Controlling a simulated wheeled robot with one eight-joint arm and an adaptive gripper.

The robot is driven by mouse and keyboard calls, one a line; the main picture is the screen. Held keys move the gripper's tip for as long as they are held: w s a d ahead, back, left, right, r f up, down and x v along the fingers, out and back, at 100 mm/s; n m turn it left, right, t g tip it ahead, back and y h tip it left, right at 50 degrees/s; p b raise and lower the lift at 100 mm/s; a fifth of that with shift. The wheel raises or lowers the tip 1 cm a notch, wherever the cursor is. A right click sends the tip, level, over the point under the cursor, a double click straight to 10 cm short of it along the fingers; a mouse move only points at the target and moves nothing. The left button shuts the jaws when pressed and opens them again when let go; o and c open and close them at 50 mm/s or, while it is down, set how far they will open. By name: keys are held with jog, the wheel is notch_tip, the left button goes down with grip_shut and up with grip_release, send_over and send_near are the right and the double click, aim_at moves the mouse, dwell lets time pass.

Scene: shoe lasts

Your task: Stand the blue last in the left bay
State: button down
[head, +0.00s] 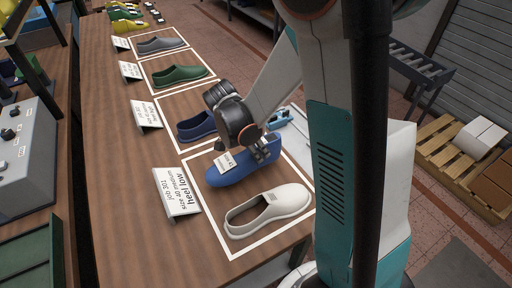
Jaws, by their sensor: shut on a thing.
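My gripper (266,152) is shut on the blue last (236,173), at its upper right end. The last has a small white tag and its toe points left. It is over the nearest white-outlined bay (235,256), behind a white shoe (268,210); I cannot tell whether it touches the table. A darker blue shoe (195,127) is in the bay behind, partly hidden by my arm.
A folded card (176,192) reading "heel low" stands left of the nearest bay. Farther bays hold a green shoe (180,74) and a grey shoe (160,45), with cards beside them. A grey control box (25,140) is at left. Bare wood (110,150) lies left of the cards.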

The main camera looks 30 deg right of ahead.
jog(key=shift+f+b, duration=1.8)
jog(key=shift+f, duration=0.4)
jog(key=shift+f, duration=0.15)
jog(key=c, duration=0.8)
grip_release()
jog(key=v, duration=1.2)
jog(key=shift+w, duration=0.1)
